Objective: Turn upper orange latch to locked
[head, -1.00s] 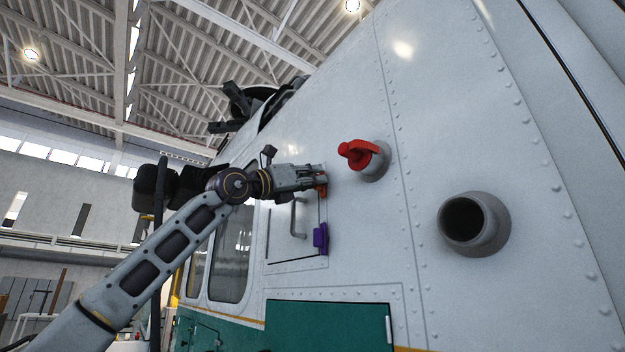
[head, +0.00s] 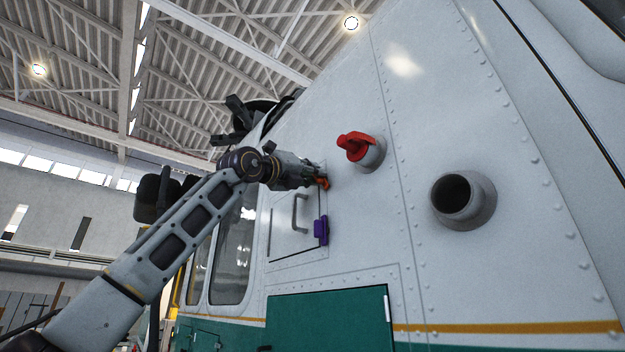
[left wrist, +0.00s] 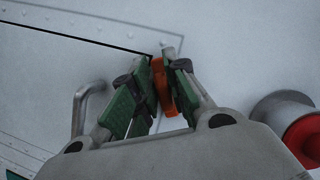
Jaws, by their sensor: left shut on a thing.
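The upper orange latch (head: 324,183) sits at the upper right corner of a small hatch (head: 285,245) on the white helicopter side. In the left wrist view the orange latch (left wrist: 161,88) stands between the two green-padded fingers. My left gripper (head: 318,179) is shut on it; in the left wrist view the gripper (left wrist: 160,95) partly hides the latch. A purple latch (head: 320,231) sits lower on the hatch's right edge. My right gripper is in neither view.
A grey handle (head: 299,213) stands out from the hatch. A red lever on a round fitting (head: 357,147) projects just right of the gripper. A grey pipe opening (head: 460,200) sticks out further right. A green panel (head: 330,320) lies below.

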